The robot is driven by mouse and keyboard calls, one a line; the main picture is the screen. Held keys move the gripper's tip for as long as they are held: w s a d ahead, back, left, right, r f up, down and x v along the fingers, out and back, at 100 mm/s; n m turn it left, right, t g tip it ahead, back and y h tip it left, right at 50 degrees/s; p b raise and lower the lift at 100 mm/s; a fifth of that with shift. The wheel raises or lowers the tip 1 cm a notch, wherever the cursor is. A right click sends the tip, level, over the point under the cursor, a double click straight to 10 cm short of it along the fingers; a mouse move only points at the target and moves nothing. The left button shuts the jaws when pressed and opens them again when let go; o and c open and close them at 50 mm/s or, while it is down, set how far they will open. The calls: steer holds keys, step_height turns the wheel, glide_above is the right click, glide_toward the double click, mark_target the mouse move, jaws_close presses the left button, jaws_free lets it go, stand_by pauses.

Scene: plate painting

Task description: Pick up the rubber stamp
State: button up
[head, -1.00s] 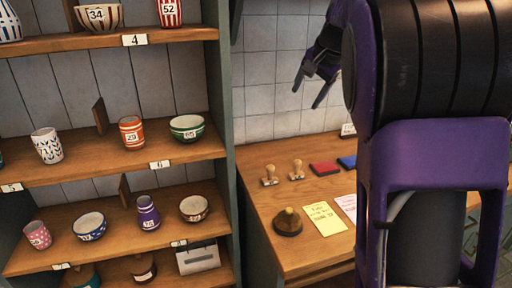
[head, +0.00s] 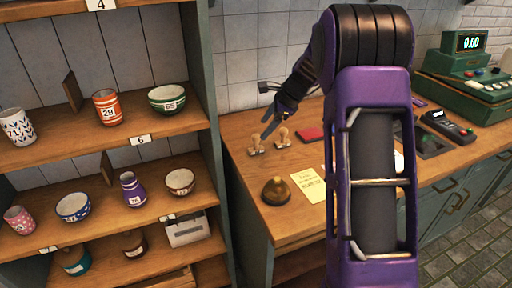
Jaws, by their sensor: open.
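Two rubber stamps with pale wooden handles stand upright on the wooden counter in the head view: a left stamp (head: 256,145) and a right stamp (head: 283,138). My gripper (head: 266,124) is open, fingers pointing down and left, at the height of the stamp handles in the picture. One finger overlaps the space above and between the two stamps. I cannot tell how far apart finger and handles are. Nothing shows between the fingers.
A red ink pad (head: 310,135) lies right of the stamps. A brass bell (head: 276,190) and a yellow note (head: 309,186) are in front. Shelves (head: 145,210) with numbered cups and bowls stand left. A card terminal (head: 447,126) and green cash register (head: 470,75) are right. My arm hides part of the counter.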

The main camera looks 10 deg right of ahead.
mark_target(258, 136)
steer(key=x, duration=0.7)
steer(key=shift+a+f, duration=0.2)
steer(key=shift+f, duration=0.05)
steer(key=shift+s, duration=0.1)
jaws_close()
